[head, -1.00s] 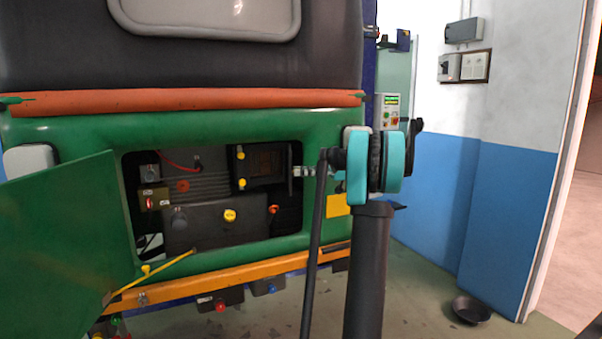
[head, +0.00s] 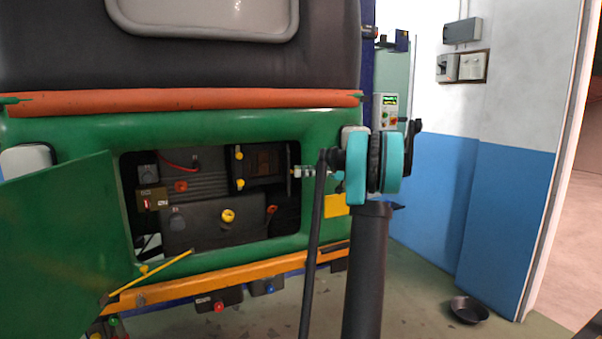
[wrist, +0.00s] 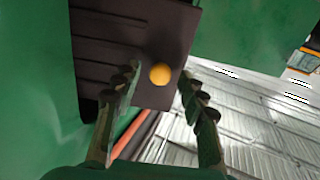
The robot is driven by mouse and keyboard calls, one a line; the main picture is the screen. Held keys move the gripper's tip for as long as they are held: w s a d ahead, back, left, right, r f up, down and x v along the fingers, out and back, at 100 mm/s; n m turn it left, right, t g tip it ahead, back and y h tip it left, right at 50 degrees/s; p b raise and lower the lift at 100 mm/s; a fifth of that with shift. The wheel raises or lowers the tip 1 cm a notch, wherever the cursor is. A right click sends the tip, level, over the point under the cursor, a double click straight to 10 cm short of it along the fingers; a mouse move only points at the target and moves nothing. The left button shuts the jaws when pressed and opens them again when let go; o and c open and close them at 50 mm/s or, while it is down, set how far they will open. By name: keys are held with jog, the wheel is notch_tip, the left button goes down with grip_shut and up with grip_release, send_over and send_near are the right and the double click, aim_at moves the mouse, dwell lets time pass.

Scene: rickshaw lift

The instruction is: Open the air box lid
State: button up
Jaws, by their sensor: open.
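A green hinged panel (head: 60,235) stands swung open at the left of a compartment in the green vehicle rear. Inside, a black box (head: 265,168) at upper right has two yellow knobs (head: 240,169) on its left side. A grey box (head: 195,225) below has a yellow knob (head: 228,216). I cannot tell which box part is the air box lid. In the wrist view my gripper (wrist: 158,78) is open, with a yellow knob (wrist: 160,74) on a dark ribbed panel (wrist: 120,45) beyond the fingertips.
A yellow rod (head: 165,265) runs along the open panel's lower corner. An orange bar (head: 180,280) crosses below the opening. A dark bowl (head: 469,309) lies on the floor at right. Open floor lies between the vehicle and the blue wall (head: 500,215).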

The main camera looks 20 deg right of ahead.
jog(key=v, duration=0.6)
jog(key=shift+d, duration=0.4)
jog(key=shift+c, duration=0.6)
